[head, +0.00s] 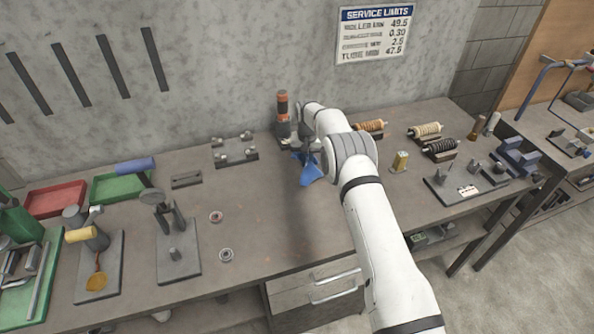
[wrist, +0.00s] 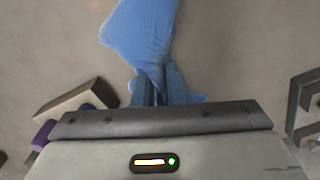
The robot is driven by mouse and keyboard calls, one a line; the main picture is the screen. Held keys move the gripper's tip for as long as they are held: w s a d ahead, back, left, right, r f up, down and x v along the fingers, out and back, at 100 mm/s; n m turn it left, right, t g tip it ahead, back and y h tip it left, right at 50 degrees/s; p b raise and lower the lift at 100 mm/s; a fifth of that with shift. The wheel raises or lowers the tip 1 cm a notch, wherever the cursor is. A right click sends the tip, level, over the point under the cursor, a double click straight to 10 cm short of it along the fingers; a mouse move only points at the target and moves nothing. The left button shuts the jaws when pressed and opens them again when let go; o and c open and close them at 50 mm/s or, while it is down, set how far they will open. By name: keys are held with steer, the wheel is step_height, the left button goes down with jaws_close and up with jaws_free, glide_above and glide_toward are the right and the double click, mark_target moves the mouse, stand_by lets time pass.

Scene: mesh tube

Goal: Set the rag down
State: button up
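The blue rag (head: 312,175) hangs under the end of my arm, over the back middle of the bench. In the wrist view the rag (wrist: 143,32) spreads forward from between the fingers, and a little of it shows at the sides. My gripper (wrist: 158,82) is shut on the rag, with cloth pinched between its two fingers. In the head view my gripper (head: 303,154) is partly hidden behind my arm. I cannot tell whether the rag's lower edge touches the bench top.
The bench top (head: 265,215) is clear left and in front of the rag. A grey fixture with posts (head: 235,152) stands to its left, and an orange-and-dark cylinder (head: 283,108) behind it.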

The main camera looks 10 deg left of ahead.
steer(key=o, duration=0.7)
